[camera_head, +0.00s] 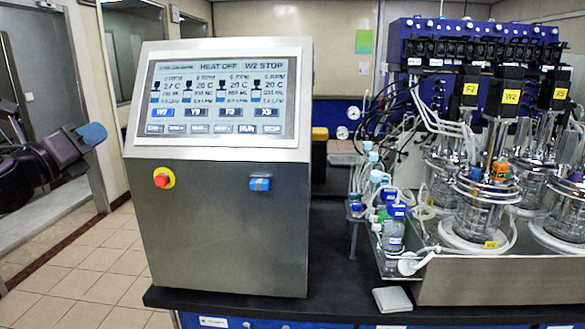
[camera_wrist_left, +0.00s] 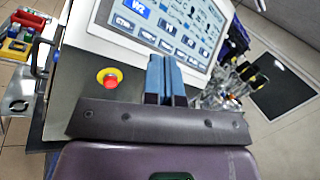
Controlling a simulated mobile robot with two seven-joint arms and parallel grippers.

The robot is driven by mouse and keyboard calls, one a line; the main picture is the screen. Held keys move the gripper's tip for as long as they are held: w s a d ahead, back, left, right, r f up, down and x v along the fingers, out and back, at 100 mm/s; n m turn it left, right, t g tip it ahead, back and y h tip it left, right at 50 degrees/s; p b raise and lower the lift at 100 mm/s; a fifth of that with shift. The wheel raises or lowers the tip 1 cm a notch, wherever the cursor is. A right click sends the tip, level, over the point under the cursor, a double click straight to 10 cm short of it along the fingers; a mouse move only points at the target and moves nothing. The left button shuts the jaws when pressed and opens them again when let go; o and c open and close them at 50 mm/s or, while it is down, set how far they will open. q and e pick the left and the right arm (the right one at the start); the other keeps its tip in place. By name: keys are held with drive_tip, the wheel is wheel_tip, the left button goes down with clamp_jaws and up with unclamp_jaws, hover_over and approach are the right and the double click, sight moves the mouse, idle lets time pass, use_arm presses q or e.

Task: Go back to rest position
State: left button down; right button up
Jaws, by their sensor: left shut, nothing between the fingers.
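My left gripper (camera_head: 92,134) is at the left of the head view, beside the control cabinet (camera_head: 215,215) and apart from it. Its blue fingers are together with nothing between them. In the left wrist view the shut fingers (camera_wrist_left: 166,78) point toward the cabinet's front. The cabinet's touchscreen (camera_head: 222,92) reads "HEAT OFF" and "W2 STOP" along its top. A red stop button (camera_head: 162,178) on a yellow ring sits below the screen at left, and it also shows in the left wrist view (camera_wrist_left: 108,78). My right gripper is not in view.
The cabinet stands on a dark bench (camera_head: 345,270). Glass bioreactors (camera_head: 485,205) stand in a metal tray (camera_head: 500,282) at right, with small bottles (camera_head: 393,235) and tubing beside them. A small white pad (camera_head: 392,299) lies near the bench's front edge. Tiled floor is clear at lower left.

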use_arm(q)
drive_tip(key=s+d+f+n+g+y, duration=0.1)
drive_tip(key=s+d+f+n+y, duration=0.15)
drive_tip(key=f+n, duration=1.1)
drive_tip(key=s+d+f+n+g+y, duration=0.1)
drive_tip(key=s+d+f+n+g, duration=0.15)
drive_tip(key=f+n, duration=1.1)
drive_tip(key=s+d+f+n+g+y, duration=0.2)
drive_tip(key=s+f+n, duration=0.1)
drive_tip(key=s+f, duration=0.9)
drive_tip(key=s+d+f+n+g+y, duration=0.1)
drive_tip(key=s+f+n+g, duration=0.1)
drive_tip(key=s+f, duration=1)
wheel_tip(320, 180, down, 5)
drive_tip(key=shift+s+d+r+n+y, duration=0.1)
drive_tip(key=shift+s+d+n+y, duration=0.2)
drive_tip(key=shift+n, duration=0.5)
